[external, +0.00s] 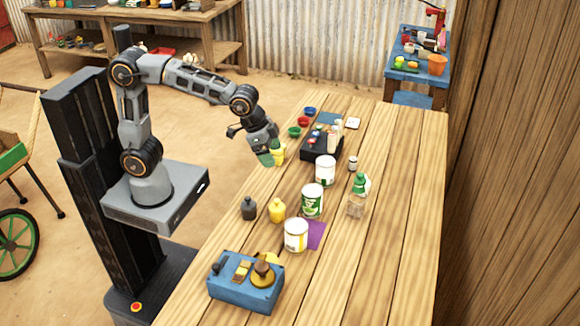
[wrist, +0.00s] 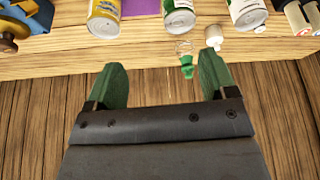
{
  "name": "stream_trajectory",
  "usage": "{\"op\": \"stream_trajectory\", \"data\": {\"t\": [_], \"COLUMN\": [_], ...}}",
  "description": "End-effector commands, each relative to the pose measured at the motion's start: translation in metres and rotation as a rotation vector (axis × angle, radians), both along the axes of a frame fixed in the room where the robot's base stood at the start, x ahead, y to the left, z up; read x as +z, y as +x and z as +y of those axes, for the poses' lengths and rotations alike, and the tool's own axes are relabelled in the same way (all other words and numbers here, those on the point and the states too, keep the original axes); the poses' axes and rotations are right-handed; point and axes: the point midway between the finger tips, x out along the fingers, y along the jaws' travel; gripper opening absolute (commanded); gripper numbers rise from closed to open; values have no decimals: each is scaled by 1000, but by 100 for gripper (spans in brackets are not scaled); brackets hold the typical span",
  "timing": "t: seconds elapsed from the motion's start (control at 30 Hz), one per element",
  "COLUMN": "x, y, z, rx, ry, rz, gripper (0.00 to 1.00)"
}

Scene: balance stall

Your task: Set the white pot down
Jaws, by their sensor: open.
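A white can (external: 325,170), a green-labelled can (external: 312,201) and a yellow-and-white can (external: 296,236) stand in a row. The green-capped bottle (external: 357,198) is right of them. A black tray (external: 321,147) and a blue scale (external: 245,287) flank the row. The table's right side is clear.

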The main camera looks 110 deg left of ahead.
Motion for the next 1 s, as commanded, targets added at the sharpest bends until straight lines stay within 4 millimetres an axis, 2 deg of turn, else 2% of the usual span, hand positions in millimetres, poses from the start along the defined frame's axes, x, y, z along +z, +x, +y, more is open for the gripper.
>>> {"op": "stream_trajectory", "data": {"t": [0.03,0.1,0.2,0.3,0.4,0.6,0.93,1.0], "x": [1,-3,-13,-25,-34,-44,-44,-33], "y": [-30,-66,-110,-143,-165,-183,-184,-184], "z": [-15,-30,-45,-55,-61,-65,-65,-65], "rx": [-27,-57,-93,-121,-141,-156,-156,-156], "ry": [-1,-3,-6,-7,-7,-7,-7,-7], "rz": [7,25,46,64,78,89,89,84], "gripper": [78,78,78,78,78,78,78,78]}}
